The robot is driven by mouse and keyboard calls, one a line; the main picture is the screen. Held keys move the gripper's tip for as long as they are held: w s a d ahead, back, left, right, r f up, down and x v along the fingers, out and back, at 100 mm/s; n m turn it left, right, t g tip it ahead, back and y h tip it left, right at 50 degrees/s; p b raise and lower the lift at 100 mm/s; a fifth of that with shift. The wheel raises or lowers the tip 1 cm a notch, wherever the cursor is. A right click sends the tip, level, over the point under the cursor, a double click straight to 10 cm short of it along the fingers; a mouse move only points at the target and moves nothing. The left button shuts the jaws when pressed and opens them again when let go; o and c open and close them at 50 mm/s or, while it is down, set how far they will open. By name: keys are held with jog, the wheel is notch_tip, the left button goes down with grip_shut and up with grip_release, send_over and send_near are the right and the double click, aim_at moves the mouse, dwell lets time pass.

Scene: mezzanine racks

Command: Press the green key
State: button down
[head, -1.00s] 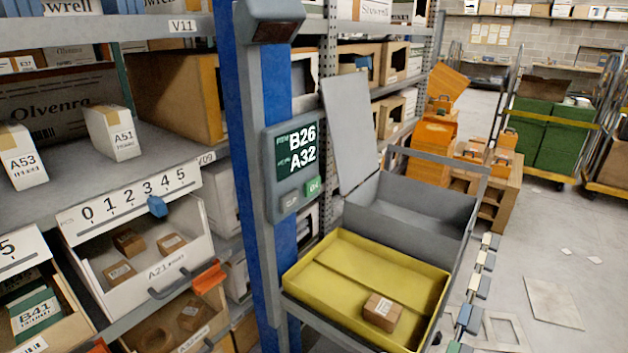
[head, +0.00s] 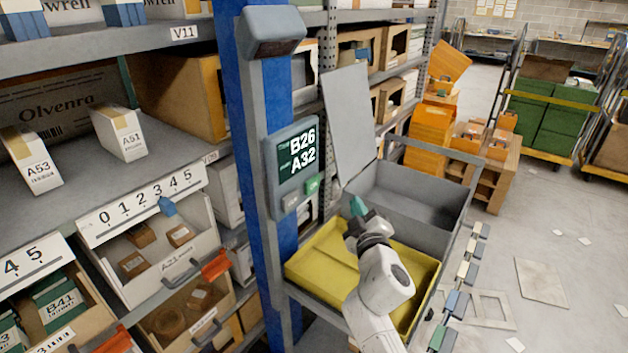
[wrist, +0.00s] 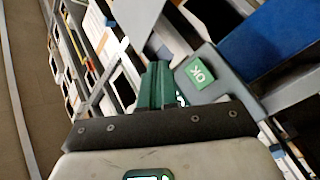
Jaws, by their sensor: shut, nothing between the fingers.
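The green key (head: 312,185) is on the lower right of a grey panel (head: 272,188) fixed to a blue post, below a dark screen reading B26 and A32. In the wrist view the green key (wrist: 199,72) reads OK and lies just right of my fingertips. My gripper (head: 357,206) has green fingers, shut and empty, pointing up and left over the yellow tray. In the head view it is to the right of the key and slightly below it, apart from it. The shut fingers (wrist: 159,72) also show in the wrist view.
A grey key (head: 290,201) sits beside the green one. A yellow tray (head: 315,268) and an open grey lid (head: 349,130) are close to my arm. Shelves with a numbered white bin (head: 175,270) stand at the left. Floor at the right is mostly open.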

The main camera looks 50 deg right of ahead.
jog(key=shift+w+r, duration=0.1)
dwell(0.3)
jog(key=b, duration=0.3)
send_near(319, 182)
jog(key=shift+s+d+x, duration=0.1)
jog(key=shift+s+x, duration=0.05)
jog(key=shift+x, duration=0.6)
jog(key=shift+s+d+x, duration=0.1)
jog(key=shift+d+x, duration=0.05)
jog(key=shift+x, duration=0.65)
jog(key=shift+s+d+x, duration=0.1)
jog(key=shift+s+x, duration=0.05)
jog(key=shift+x, duration=0.6)
jog(key=shift+w+r, duration=0.1)
jog(key=shift+w, duration=0.3)
jog(key=shift+w+b, duration=0.5)
jog(key=shift+b, duration=0.05)
dwell(0.8)
jog(key=shift+s, duration=0.9)
